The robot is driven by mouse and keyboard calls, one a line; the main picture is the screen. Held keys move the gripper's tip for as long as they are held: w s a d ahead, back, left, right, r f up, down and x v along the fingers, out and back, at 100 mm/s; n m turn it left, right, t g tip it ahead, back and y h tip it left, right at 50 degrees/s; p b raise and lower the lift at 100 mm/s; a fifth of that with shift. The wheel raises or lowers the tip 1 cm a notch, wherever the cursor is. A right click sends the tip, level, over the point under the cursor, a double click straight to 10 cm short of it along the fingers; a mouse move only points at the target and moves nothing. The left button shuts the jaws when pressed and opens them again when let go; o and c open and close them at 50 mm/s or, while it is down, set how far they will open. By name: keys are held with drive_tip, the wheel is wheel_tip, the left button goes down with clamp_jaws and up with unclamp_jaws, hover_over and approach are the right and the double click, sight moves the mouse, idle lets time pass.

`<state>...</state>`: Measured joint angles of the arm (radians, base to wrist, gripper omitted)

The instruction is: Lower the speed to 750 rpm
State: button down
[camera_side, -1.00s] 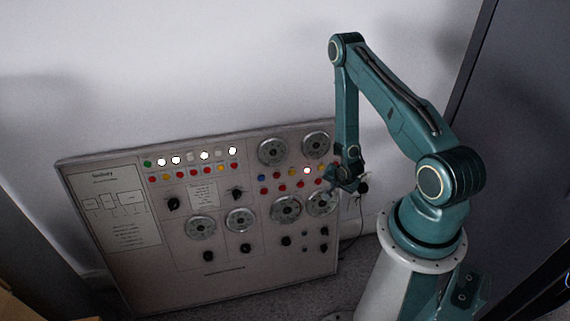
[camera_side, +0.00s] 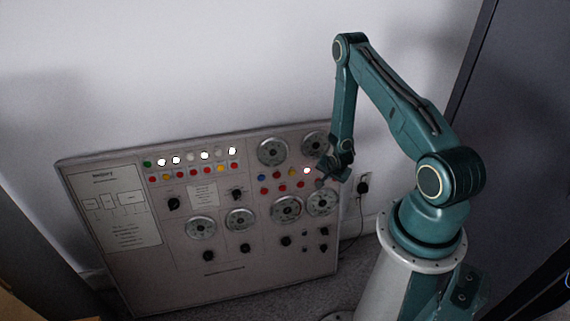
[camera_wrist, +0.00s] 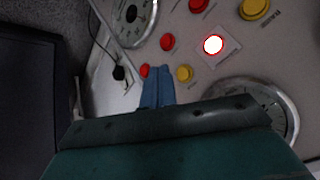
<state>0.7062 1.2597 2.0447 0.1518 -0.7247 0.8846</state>
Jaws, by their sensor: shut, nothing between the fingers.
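The control panel (camera_side: 130,262) leans against the wall, with lamps, buttons, dials and knobs. My gripper (camera_side: 321,178) is at its right side, by the coloured buttons between the upper and lower right dials. In the wrist view my gripper (camera_wrist: 156,70) has its fingers together and empty. Its tips lie between a small red button (camera_wrist: 144,71) and a yellow button (camera_wrist: 184,73); I cannot tell whether they touch the panel. A lit white button with a red rim (camera_wrist: 213,44) is up and right of the tips; it also glows in the side view (camera_side: 307,170). No speed reading is legible.
A round dial (camera_wrist: 130,20) is at the wrist view's upper left; another (camera_wrist: 285,112) is partly hidden behind my gripper. A black plug (camera_side: 363,187) with a cable sits on the wall right of the panel. A dark cabinet (camera_side: 520,130) stands at the right.

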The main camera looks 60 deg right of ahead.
drive_tip(key=shift+w+d+f, duration=0.3)
drive_tip(key=shift+w+d, duration=0.55)
drive_tip(key=shift+d, duration=0.05)
drive_tip(key=shift+w+d+f, duration=0.15)
drive_tip(key=shift+w+d, duration=0.45)
idle(2.9)
drive_tip(key=shift+s+a, duration=0.1)
drive_tip(key=shift+s+a+r, duration=0.2)
drive_tip(key=shift+s+a, duration=0.25)
drive_tip(key=shift+a, duration=0.05)
drive_tip(key=shift+s+a, duration=0.1)
idle(0.4)
drive_tip(key=shift+s+a+r, duration=0.25)
drive_tip(key=shift+s+a, duration=0.6)
drive_tip(key=shift+s+a+r, duration=0.25)
drive_tip(key=shift+s+a, duration=0.55)
